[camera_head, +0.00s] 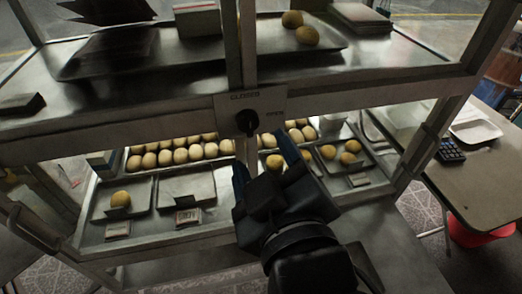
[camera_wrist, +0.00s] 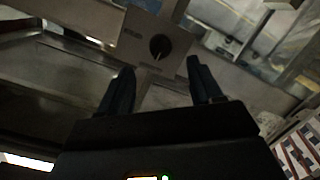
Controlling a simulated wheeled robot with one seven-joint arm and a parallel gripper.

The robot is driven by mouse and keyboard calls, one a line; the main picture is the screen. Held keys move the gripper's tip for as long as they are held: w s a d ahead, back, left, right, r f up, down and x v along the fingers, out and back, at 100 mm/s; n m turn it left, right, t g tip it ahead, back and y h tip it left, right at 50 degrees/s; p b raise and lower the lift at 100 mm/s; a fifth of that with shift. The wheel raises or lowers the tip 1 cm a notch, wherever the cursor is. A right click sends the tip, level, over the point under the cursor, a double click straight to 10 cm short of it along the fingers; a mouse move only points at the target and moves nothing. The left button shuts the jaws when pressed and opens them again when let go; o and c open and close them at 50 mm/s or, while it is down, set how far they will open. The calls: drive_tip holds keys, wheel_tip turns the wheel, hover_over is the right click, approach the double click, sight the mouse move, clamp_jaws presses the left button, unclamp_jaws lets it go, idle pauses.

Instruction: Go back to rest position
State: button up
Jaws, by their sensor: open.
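My gripper (camera_head: 264,163) is in front of the metal cabinet, its two dark blue fingers spread apart with nothing between them. It also shows in the wrist view (camera_wrist: 160,68), open and empty. A black round knob (camera_head: 247,121) sits on a pale plate on the cabinet's cross beam, marked "CLOSED" and what looks like "OPEN". The knob is just above the fingertips in the head view. In the wrist view the knob (camera_wrist: 159,47) appears between and beyond the fingers, apart from them.
Below the beam, trays (camera_head: 137,188) hold round yellowish buns, with rows of buns (camera_head: 180,153) behind. A tray (camera_head: 150,65) lies on the upper shelf with two buns. On the right, a table (camera_head: 480,185) bears a calculator (camera_head: 449,150); a red stool (camera_head: 470,234) stands below.

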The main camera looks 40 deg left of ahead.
idle(0.4)
drive_tip(key=s+d+f+m+t+h, duration=0.25)
drive_tip(key=d+f+m, duration=0.3)
drive_tip(key=d, duration=0.55)
drive_tip(key=s+d+f+m+t+h, duration=0.1)
drive_tip(key=s+d+f+m+h, duration=0.35)
drive_tip(key=d+f, duration=0.4)
drive_tip(key=s+d+r+m+h, duration=0.2)
drive_tip(key=s+d+m+h, duration=0.3)
drive_tip(key=s+d, duration=1.1)
drive_tip(key=shift+s+d+r+m, duration=0.15)
drive_tip(key=shift+d+m, duration=0.75)
drive_tip(key=shift+t, duration=0.25)
